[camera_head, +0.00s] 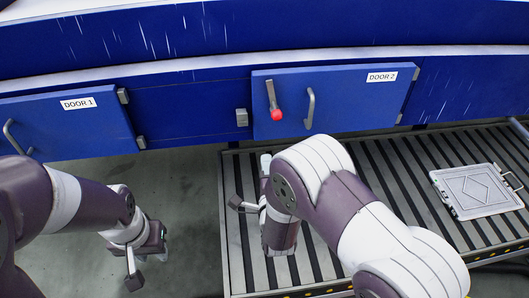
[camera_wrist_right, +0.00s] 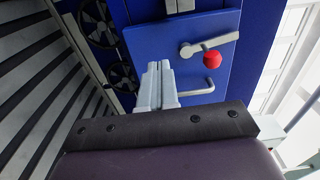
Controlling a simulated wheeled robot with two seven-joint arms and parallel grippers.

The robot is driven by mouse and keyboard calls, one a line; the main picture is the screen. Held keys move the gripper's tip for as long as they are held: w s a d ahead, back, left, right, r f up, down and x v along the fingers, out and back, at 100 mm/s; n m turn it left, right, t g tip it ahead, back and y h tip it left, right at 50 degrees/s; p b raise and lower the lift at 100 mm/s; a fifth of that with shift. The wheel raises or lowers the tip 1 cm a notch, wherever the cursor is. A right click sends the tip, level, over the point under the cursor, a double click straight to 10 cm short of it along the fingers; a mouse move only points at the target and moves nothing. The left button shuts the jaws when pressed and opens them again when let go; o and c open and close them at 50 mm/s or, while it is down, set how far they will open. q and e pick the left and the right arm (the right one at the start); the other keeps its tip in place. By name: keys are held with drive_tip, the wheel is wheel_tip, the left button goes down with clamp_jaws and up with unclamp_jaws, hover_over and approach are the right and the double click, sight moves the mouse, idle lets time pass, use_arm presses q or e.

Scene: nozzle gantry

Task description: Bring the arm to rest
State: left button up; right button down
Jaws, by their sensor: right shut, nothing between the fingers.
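My right gripper (camera_wrist_right: 157,85) is shut and empty, its two pale fingers together in the right wrist view. In the head view it (camera_head: 265,162) is partly hidden behind my right wrist, above the slatted conveyor and below DOOR 2. My left gripper (camera_head: 159,255) hangs low over the floor at the left; its fingers are mostly hidden, so its opening is unclear. The blue DOOR 2 panel (camera_head: 345,97) looks closed, with a red-knobbed lever (camera_head: 275,102) and a grey pull handle (camera_head: 310,108). The red knob also shows in the right wrist view (camera_wrist_right: 212,58).
The DOOR 1 panel (camera_head: 65,122) is at the left, with a grey handle. A slatted conveyor (camera_head: 405,165) lies below DOOR 2, bearing a grey flat plate with handles (camera_head: 480,192) at the right. Bare floor (camera_head: 190,195) lies between my left arm and the conveyor.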

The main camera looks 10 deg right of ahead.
drive_tip(key=s+a+f+n+g+y, duration=0.1)
drive_tip(key=s+f+n+g+y, duration=0.1)
drive_tip(key=s+f+n+g, duration=0.95)
drive_tip(key=s+d+r+n+g+p, duration=0.1)
drive_tip(key=s+d+r+n+g, duration=0.1)
drive_tip(key=r, duration=0.5)
drive_tip(key=s+d+r+n+g+h+p, duration=0.1)
drive_tip(key=s+d+r+n+g, duration=0.2)
drive_tip(key=s+d+r+n, duration=0.2)
drive_tip(key=s+d+r, duration=0.1)
drive_tip(key=d, duration=0.2)
drive_tip(key=shift+s+d+r, duration=0.15)
drive_tip(key=shift+d+r, duration=0.2)
